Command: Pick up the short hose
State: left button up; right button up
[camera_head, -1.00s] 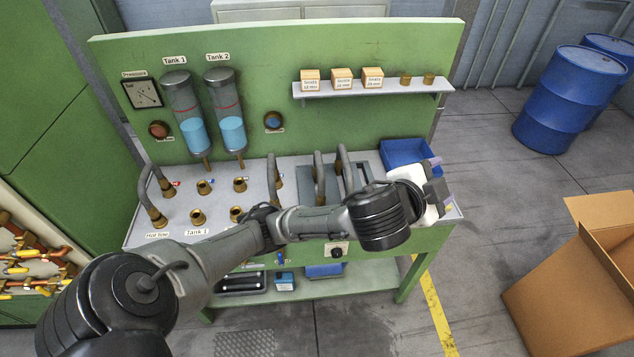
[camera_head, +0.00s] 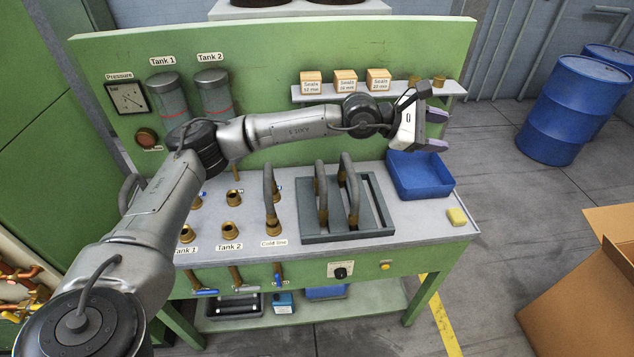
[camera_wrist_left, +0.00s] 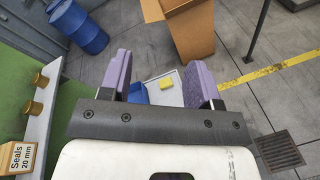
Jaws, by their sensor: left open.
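Two grey arched hoses stand in the dark rack on the bench. The left one (camera_head: 321,197) looks lower and shorter than the right one (camera_head: 353,195); their full lengths are hard to tell. My left gripper (camera_head: 438,130) is open and empty, raised above the blue bin to the right of the rack and near the shelf's right end. In the left wrist view its two purple fingers (camera_wrist_left: 157,82) are spread apart with nothing between them. No hose shows in that view. My right gripper is not in view.
The dark rack (camera_head: 378,205) stands left of the blue bin (camera_head: 420,180). A yellow block (camera_head: 457,216) lies at the bench's right corner. Another hose (camera_head: 270,197) stands at the cold line. The shelf (camera_head: 395,93) holds seal boxes and brass fittings. A cardboard box (camera_head: 580,280) stands right.

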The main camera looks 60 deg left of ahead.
pick_arm(q)
jog(key=a+f+m+g+y, duration=0.35)
jog(key=a+f, duration=0.25)
jog(key=f, duration=0.2)
jog(key=m+g+y, duration=0.7)
jog(key=g+y, duration=0.3)
send_near(322, 170)
jog(key=shift+h, duration=0.25)
jog(key=x, duration=0.5)
jog(key=shift+s+a+f, duration=0.2)
jog(key=shift+a+f, duration=0.05)
jog(key=shift+a, duration=0.15)
jog(key=shift+x, duration=2.7)
jog(key=shift+w+d, duration=0.1)
jog(key=shift+w, duration=0.1)
grip_shut()
